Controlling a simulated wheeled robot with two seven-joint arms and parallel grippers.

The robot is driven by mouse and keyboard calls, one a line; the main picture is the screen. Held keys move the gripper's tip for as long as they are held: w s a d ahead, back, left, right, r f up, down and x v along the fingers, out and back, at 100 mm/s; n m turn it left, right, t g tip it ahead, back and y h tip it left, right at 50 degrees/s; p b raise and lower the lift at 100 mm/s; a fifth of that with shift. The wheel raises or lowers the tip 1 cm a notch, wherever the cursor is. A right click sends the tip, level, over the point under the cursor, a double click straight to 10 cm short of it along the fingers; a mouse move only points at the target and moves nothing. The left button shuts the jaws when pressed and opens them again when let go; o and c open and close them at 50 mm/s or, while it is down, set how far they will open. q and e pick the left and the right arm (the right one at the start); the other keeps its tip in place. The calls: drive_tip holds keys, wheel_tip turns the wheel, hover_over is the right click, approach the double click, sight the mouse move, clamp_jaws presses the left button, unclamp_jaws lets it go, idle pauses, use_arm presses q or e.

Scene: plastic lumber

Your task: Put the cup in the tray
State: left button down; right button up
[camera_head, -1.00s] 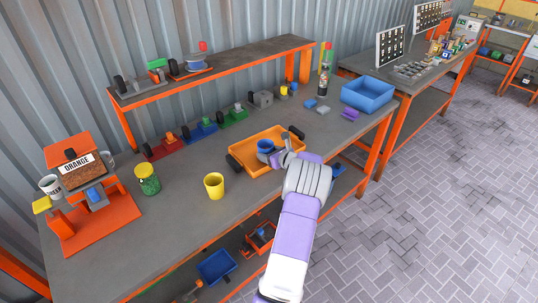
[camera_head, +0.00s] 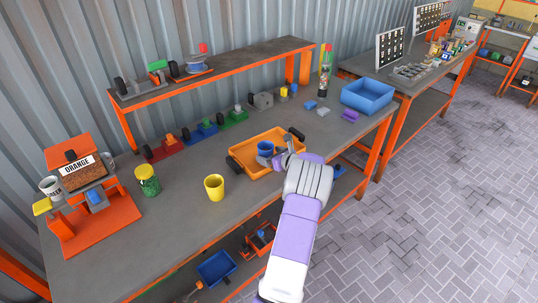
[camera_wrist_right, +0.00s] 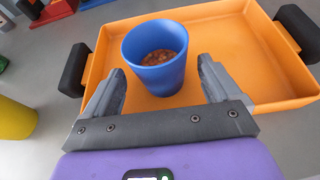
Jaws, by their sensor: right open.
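The blue cup (camera_wrist_right: 157,62) stands upright inside the orange tray (camera_wrist_right: 232,62), with brown granular contents visible in it. In the head view the cup (camera_head: 265,149) is towards the tray's middle, and the tray (camera_head: 254,166) rests on the workbench. My right gripper (camera_wrist_right: 160,85) is open, with one finger on each side of the cup and gaps visible between fingers and cup. In the head view my right gripper (camera_head: 284,156) is at the tray's right side. My left gripper is not in view.
A yellow cup (camera_head: 214,187) stands left of the tray on the bench. A blue bin (camera_head: 368,95) and a purple block (camera_head: 350,116) lie to the right. Bench space around the yellow cup is clear.

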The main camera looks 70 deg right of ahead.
drive_tip(key=v, duration=1)
drive_tip(key=shift+s+a+r+p, duration=0.15)
drive_tip(key=shift+s+r+p, duration=0.05)
drive_tip(key=shift+s+p, duration=0.1)
